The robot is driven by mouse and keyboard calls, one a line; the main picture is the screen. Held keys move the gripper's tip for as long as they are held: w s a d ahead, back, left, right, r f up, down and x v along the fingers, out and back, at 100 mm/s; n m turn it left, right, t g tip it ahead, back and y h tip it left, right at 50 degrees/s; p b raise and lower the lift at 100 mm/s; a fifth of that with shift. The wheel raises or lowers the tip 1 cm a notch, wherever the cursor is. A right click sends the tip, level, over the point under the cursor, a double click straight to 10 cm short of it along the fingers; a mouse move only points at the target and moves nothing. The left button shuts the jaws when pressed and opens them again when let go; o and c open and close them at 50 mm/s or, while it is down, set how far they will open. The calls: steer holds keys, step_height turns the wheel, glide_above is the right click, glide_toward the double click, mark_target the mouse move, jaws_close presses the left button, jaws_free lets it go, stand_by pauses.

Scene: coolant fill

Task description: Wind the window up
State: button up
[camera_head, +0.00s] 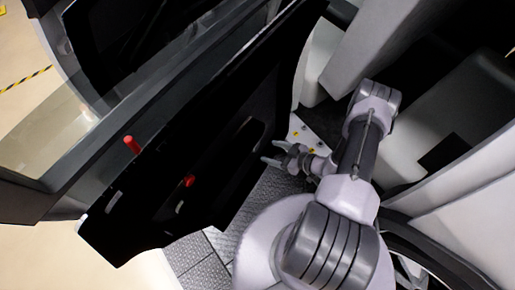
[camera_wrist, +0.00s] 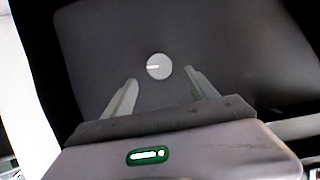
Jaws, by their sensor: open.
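The open vehicle door (camera_head: 235,110) shows its black inner side in the head view, running from lower left to upper right. My gripper (camera_head: 270,151) is open and empty beside that inner side, near its right part. In the wrist view, a round pale knob (camera_wrist: 159,66) with a white mark sits on a dark grey panel. It appears between and just beyond the fingertips of my open gripper (camera_wrist: 160,77); I cannot tell whether they touch it. How far the window is up or down is unclear.
A red peg (camera_head: 132,145) stands at the door's upper edge, and a red part (camera_head: 188,181) sits on its inner panel. Grey seats (camera_head: 455,110) are to the right of my arm. Textured metal flooring (camera_head: 225,240) lies below the door.

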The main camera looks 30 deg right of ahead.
mark_target(257, 147)
steer(key=b+x, duration=0.1)
steer(key=x, duration=0.6)
steer(key=shift+r, duration=0.1)
steer(key=c, duration=1.4)
